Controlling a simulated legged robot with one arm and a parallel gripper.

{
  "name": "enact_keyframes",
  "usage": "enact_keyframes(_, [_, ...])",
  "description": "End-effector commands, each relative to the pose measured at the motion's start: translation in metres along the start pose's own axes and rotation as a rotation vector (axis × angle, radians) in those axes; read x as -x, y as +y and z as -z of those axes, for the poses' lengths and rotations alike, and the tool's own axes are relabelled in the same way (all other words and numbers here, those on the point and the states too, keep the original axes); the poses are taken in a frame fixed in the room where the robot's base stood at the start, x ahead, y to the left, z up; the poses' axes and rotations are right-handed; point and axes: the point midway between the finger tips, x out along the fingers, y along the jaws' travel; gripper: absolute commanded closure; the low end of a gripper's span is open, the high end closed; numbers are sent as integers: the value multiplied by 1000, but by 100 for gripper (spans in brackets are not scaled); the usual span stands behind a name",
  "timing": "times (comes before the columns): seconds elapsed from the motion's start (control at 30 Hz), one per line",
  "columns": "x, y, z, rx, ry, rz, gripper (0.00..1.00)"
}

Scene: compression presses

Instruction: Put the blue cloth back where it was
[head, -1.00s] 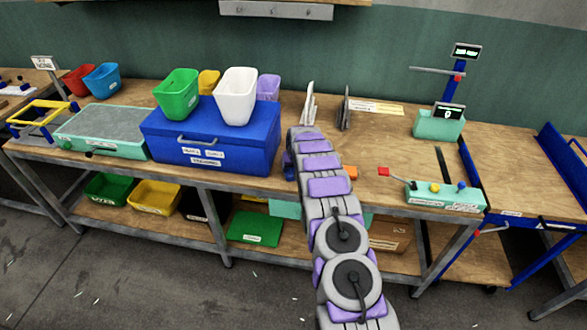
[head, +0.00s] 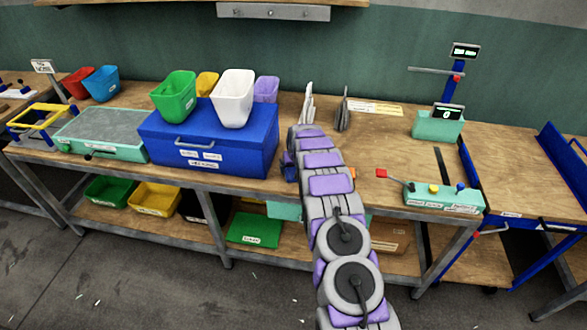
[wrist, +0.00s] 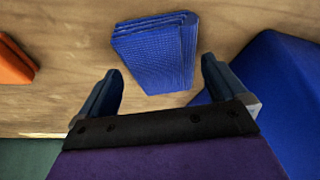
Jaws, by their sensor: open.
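The blue cloth (wrist: 158,52) lies folded in a thick stack on the wooden bench top in the wrist view. My gripper (wrist: 161,66) is open, with one finger on each side of the cloth's near end in the picture. I see no contact between the fingers and the cloth, and the height of the gripper above it is hard to tell. In the head view my arm hides most of this spot. A small dark blue patch (head: 289,168) shows left of the arm; I cannot tell whether it is cloth or gripper.
A large blue box (head: 211,150) stands left of my arm and lies right of the gripper in the wrist view (wrist: 290,90). An orange object (wrist: 14,62) lies on the other side. White (head: 306,105) and grey upright plates stand behind. A teal lever device (head: 443,198) sits right.

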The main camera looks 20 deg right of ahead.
Motion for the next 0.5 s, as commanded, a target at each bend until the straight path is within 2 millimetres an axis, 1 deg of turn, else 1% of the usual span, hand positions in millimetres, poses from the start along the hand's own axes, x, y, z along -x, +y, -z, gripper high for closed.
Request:
enact_keyframes(0.03, [9, -1, 1, 1, 0, 0, 1])
enact_keyframes(0.23, [40, -3, 1, 2, 1, -2, 1])
enact_keyframes(0.5, [80, -1, 2, 2, 3, 0, 1])
